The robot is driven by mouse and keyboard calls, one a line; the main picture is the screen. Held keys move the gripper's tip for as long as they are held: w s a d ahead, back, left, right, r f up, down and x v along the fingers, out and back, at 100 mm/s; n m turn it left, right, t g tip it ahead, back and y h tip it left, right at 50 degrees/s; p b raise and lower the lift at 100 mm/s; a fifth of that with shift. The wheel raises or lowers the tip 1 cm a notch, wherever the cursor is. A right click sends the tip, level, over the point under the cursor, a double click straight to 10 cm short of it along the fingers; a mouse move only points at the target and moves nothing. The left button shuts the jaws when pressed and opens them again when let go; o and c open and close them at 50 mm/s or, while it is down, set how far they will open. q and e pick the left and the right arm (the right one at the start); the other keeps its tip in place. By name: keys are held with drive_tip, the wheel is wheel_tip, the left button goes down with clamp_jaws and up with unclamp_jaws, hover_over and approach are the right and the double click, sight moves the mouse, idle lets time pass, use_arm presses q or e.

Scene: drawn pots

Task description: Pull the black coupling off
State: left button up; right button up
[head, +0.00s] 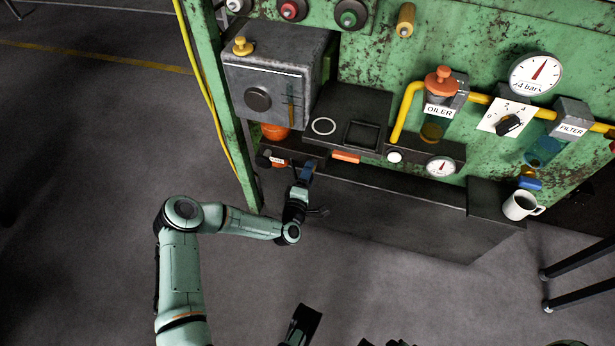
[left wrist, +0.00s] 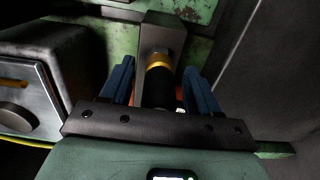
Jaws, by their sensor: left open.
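The black coupling (left wrist: 161,92) shows in the left wrist view, below a brass ring (left wrist: 158,61) on a grey block (left wrist: 162,35). My left gripper (left wrist: 158,72) is open, with one blue finger on each side of the coupling. I see no clear grip on it. In the head view my left gripper (head: 307,169) is at the front of the bench's lower shelf, under the grey box. A small black part (head: 263,161) with a white tag shows left of it; I cannot tell whether this is the coupling.
A grey box (head: 258,98) with a dark knob overhangs the left end. A mug (head: 520,205) stands at the right end. Gauges, a yellow pipe (head: 404,112) and an oiler (head: 438,105) are on the green panel. The floor at left is open.

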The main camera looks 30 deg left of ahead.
use_arm(q)
drive_tip(key=shift+w+r, duration=0.35)
drive_tip(key=shift+r, duration=0.25)
idle(0.3)
clamp_jaws()
drive_tip(key=shift+s+f+p, duration=0.15)
drive_tip(key=shift+s+p, duration=0.15)
drive_tip(key=shift+p, duration=0.15)
drive_tip(key=shift+s+d, duration=0.1)
drive_tip(key=shift+s, duration=0.05)
drive_tip(key=shift+f+p+v, duration=0.15)
drive_tip(key=shift+p+v, duration=0.35)
drive_tip(key=shift+v, duration=0.8)
drive_tip(key=shift+f+p+v, duration=0.15)
drive_tip(key=shift+p+v, duration=0.35)
drive_tip(key=shift+v, duration=0.8)
